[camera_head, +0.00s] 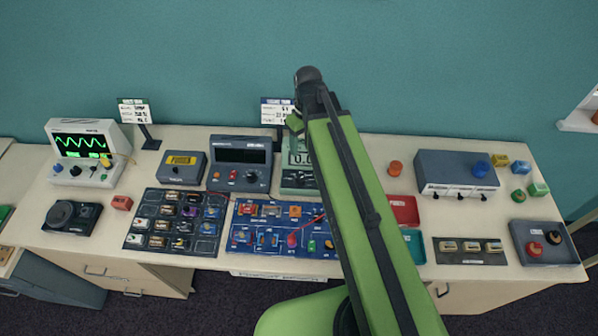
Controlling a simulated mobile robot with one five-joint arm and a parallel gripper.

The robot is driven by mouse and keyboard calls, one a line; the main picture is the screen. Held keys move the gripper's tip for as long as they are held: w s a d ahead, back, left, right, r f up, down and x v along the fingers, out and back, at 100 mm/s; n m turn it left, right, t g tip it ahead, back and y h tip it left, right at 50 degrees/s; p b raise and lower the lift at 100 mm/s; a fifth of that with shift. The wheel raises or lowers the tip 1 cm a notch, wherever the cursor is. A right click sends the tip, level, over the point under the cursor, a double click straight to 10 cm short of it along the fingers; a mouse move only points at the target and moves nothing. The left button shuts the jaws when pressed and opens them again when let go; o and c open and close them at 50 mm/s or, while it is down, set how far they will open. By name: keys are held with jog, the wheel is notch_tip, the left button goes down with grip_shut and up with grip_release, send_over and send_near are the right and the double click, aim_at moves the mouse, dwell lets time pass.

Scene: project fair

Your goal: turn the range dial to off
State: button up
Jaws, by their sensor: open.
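A pale green meter (297,182) with a grey display reading that starts with 0 stands near the back of the bench, right of the dark power-supply-like box.
A dark box (240,155) with a black knob stands left of the meter. A blue circuit board (250,245) lies in front. A grey box (455,168) and a red tray (404,209) are to the right. An oscilloscope (85,150) stands far left. Sign stands rise at the back.

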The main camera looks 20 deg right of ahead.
aim_at(300, 179)
jog(key=f+b, duration=0.5)
jog(key=f, duration=0.1)
jog(key=f+b, duration=0.5)
jog(key=b, duration=0.1)
jog(key=a+f+b, duration=0.1)
jog(key=f+b, duration=0.5)
jog(key=shift+s+f, duration=0.2)
jog(key=shift+f, duration=0.15)
jog(key=shift+r, duration=0.15)
jog(key=c, duration=1.2)
grip_shut()
